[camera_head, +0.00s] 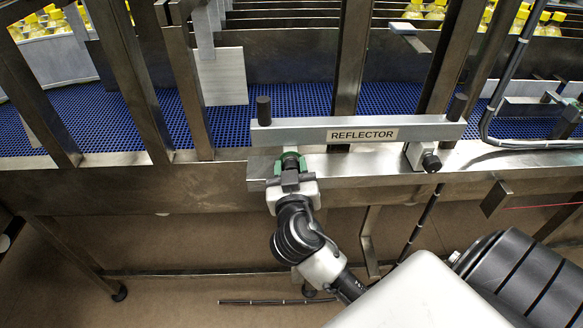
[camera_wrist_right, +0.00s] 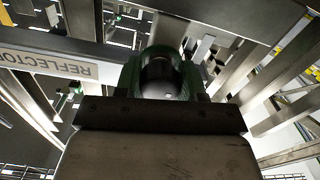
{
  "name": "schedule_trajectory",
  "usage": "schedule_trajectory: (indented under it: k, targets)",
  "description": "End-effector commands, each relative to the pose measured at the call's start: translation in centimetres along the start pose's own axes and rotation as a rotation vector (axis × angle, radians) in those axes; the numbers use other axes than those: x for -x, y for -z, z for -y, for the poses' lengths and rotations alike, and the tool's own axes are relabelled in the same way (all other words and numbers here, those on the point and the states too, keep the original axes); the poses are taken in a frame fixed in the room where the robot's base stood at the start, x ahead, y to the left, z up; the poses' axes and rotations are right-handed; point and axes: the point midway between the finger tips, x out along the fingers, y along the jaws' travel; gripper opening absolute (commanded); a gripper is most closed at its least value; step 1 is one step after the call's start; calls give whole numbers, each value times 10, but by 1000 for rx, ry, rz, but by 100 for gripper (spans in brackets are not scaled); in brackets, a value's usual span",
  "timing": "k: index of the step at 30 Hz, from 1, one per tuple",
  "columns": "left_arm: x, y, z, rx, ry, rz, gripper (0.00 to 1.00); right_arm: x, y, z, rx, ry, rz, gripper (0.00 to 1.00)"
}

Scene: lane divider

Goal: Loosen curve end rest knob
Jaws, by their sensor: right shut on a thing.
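A grey bar labelled REFLECTOR (camera_head: 300,134) runs along the front rail of the conveyor. A dark round knob (camera_head: 290,158) sits below the bar's left part, mostly hidden by my gripper in the head view. My right gripper (camera_head: 289,167), with green fingertips, is shut on this knob. In the right wrist view the dark knob (camera_wrist_right: 160,76) shows between the green fingers. A second black knob (camera_head: 431,162) sits on a block under the bar's right part, apart from the gripper. My left gripper is not in view.
Black upright pegs (camera_head: 264,110) stand at both ends of the bar. Steel posts (camera_head: 350,70) rise beside and behind it. A blue mesh belt (camera_head: 235,125) lies behind, with yellow-capped bottles (camera_head: 55,20) farther back. A black cable (camera_head: 487,115) loops at the right. Floor (camera_head: 190,240) shows below.

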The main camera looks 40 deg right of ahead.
Motion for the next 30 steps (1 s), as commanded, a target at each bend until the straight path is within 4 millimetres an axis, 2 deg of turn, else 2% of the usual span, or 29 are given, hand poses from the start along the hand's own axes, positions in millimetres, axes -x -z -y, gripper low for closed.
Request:
schedule_trajectory:
  k: [11,30]
  targets:
    - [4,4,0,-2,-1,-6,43,0,0,0,94,-2,2,16]
    - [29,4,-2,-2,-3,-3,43,-1,3,-2,659,-2,0,16]
